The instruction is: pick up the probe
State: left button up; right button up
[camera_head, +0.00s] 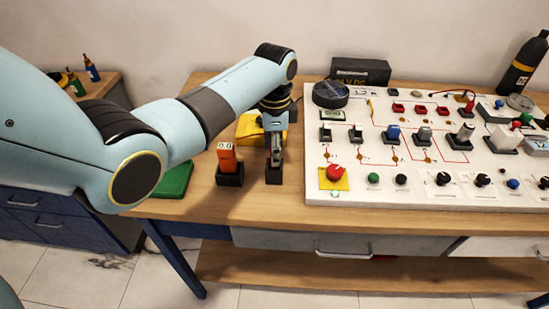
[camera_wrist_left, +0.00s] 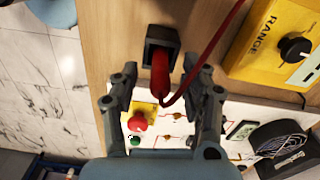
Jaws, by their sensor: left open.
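The probe (camera_wrist_left: 160,78) is red with a red cable and stands in a small black holder (camera_wrist_left: 162,45) on the wooden table. In the head view the holder (camera_head: 273,174) shows near the front edge, and my left gripper (camera_head: 276,157) is right above it, pointing down and hiding the probe. In the left wrist view my left gripper (camera_wrist_left: 166,82) is open, with one finger on each side of the probe and gaps between. I see no contact. My right gripper is not in view.
An orange device (camera_head: 227,155) stands in its own black holder just left of the gripper. A yellow meter (camera_wrist_left: 275,45) sits behind. A white panel (camera_head: 430,190) with knobs and a red button (camera_head: 334,173) fills the right. A green pad (camera_head: 175,180) lies left.

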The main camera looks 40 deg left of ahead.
pick_arm(q)
jog(key=shift+f, duration=0.35)
jog(key=c, duration=0.8)
grip_shut()
